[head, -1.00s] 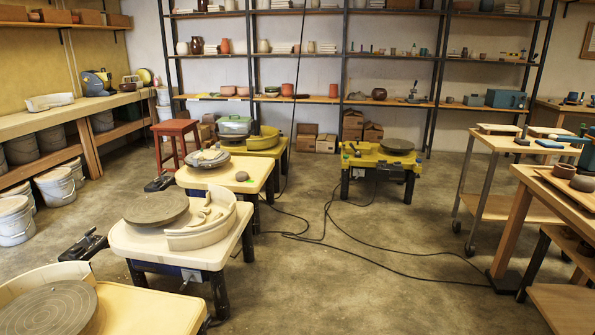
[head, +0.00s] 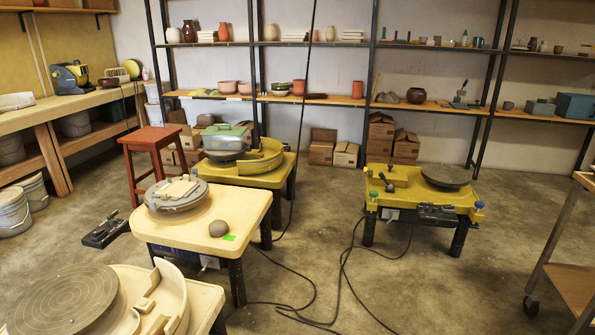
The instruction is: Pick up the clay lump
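The clay lump (head: 218,228) is a small, rounded, grey-brown piece. It sits on the cream table of a pottery wheel (head: 180,232), near the table's right side. A small green square (head: 229,238) lies just beside it, to its lower right. The wheel head on that table (head: 160,204) carries a stack of flat pieces, left of the lump. Neither of my grippers is in the head view, so I cannot see whether they are open or shut.
A nearer cream wheel (head: 62,300) stands at lower left. Yellow wheels stand behind (head: 265,182) and to the right (head: 400,202). A red stool (head: 150,142) is at back left. A wheeled cart (head: 570,285) is at right. Black cables (head: 345,290) cross the otherwise open floor.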

